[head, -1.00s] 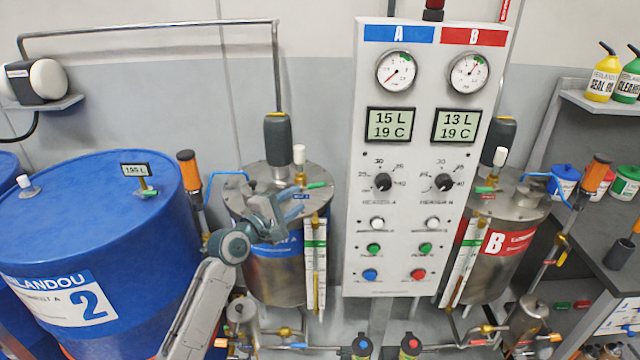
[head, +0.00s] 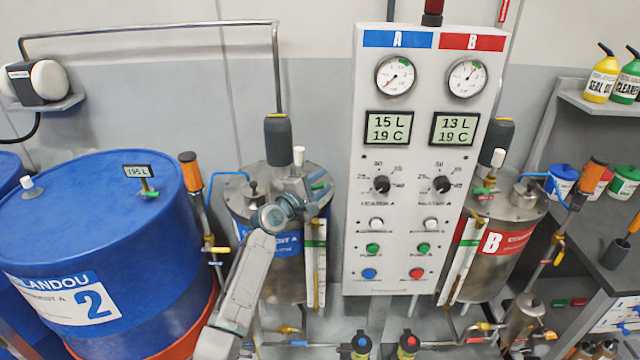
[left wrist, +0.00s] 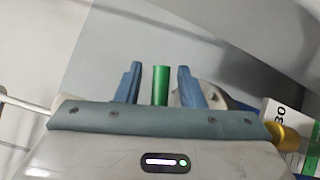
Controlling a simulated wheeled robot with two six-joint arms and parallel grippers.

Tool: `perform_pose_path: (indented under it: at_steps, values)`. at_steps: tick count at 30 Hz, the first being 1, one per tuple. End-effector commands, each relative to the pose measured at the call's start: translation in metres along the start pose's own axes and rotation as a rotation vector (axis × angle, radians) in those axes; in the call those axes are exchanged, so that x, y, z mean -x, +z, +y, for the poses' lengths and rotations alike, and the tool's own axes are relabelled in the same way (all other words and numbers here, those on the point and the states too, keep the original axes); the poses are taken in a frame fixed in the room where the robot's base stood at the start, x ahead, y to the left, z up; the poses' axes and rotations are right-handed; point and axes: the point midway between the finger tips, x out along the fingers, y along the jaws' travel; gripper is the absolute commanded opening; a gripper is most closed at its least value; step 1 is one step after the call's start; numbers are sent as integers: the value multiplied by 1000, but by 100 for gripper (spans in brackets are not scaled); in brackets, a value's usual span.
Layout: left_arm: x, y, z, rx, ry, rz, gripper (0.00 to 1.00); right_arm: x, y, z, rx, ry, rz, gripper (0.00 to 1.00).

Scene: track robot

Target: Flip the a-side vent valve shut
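The a-side vent valve's green handle (head: 318,186) shows at the top right of the A tank (head: 262,187), just past my left gripper (head: 306,194). In the left wrist view the green handle (left wrist: 160,86) stands upright between the two blue fingers of my left gripper (left wrist: 159,84). The fingers are open, with a gap on each side of the handle. In the head view my gripper hides part of the tank lid and the valve body. My right gripper is not in view.
The control panel (head: 404,240) stands close to the right of the A tank. A sight gauge (head: 315,262) hangs below the valve. A large blue drum (head: 100,215) is on the left. The B tank (head: 490,265) is right of the panel.

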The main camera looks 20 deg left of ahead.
Motion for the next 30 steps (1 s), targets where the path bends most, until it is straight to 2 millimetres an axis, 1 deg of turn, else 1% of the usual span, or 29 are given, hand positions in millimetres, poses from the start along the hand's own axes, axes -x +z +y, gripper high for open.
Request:
perform_pose_path:
  at_steps: [2, 3, 7, 11, 13, 17, 22, 25, 30]
  values:
    - [0, 0, 0, 0, 0, 0, 33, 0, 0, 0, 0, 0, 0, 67]
    - [0, 0, 0, 0, 0, 0, 25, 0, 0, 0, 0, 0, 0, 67]
    - [0, 0, 0, 0, 0, 0, 0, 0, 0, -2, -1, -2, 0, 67]
    - [0, 0, 0, -1, -1, 0, 0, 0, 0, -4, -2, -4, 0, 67]
    - [0, 0, 1, -12, -10, 3, 0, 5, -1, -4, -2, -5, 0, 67]
    - [0, 1, 0, -73, -56, 20, 0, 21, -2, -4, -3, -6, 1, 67]
    - [0, -2, -7, -170, -127, 44, 0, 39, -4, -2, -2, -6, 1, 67]
    - [0, -3, -12, -205, -153, 51, 0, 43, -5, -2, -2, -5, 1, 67]
    - [0, -4, -15, -220, -162, 54, 0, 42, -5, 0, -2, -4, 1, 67]
